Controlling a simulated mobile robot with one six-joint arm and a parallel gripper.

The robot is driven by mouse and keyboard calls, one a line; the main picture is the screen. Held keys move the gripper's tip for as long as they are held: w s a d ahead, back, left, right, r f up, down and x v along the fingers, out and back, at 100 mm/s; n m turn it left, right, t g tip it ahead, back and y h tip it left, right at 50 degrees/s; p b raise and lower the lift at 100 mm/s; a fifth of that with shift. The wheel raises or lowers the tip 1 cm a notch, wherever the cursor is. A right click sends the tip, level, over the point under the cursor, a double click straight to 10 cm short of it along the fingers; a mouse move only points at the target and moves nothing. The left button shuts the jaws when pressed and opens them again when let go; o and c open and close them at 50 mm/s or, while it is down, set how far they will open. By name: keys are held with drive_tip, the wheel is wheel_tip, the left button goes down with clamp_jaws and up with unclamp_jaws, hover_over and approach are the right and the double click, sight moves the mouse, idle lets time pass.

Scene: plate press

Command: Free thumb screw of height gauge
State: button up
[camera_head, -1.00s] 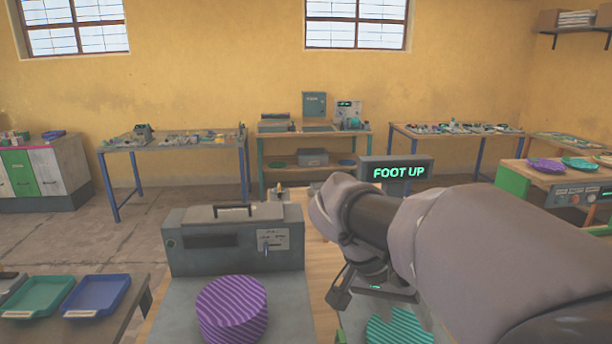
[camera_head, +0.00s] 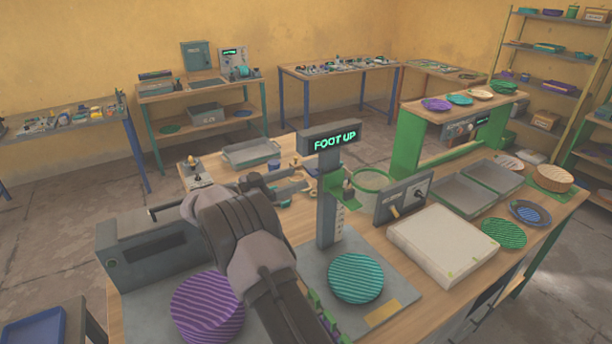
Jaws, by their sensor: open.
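The height gauge (camera_head: 329,215) is a grey upright column with a display (camera_head: 331,139) on top reading "FOOT UP". A green carriage (camera_head: 338,184) sits high on the column, with a green ring (camera_head: 371,180) reaching out to the right. I cannot clearly make out the thumb screw at this size. A teal striped disc (camera_head: 356,278) lies on the grey base below. My gripper (camera_head: 304,181) is open, left of the column and near carriage height, its fingers pointing right. I cannot tell whether it touches the gauge. My arm covers part of the base.
A grey box-shaped device (camera_head: 150,258) and a purple striped disc (camera_head: 207,307) are at left. A grey tray (camera_head: 251,153) lies behind the gripper. Right of the gauge are a small panel with a lever (camera_head: 404,198), a pale block (camera_head: 443,243) and a green frame (camera_head: 409,143).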

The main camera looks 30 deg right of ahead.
sight(309, 174)
drive_tip(key=d, duration=0.5)
drive_tip(key=shift+s+d, duration=0.1)
drive_tip(key=shift+d, duration=0.05)
clamp_jaws()
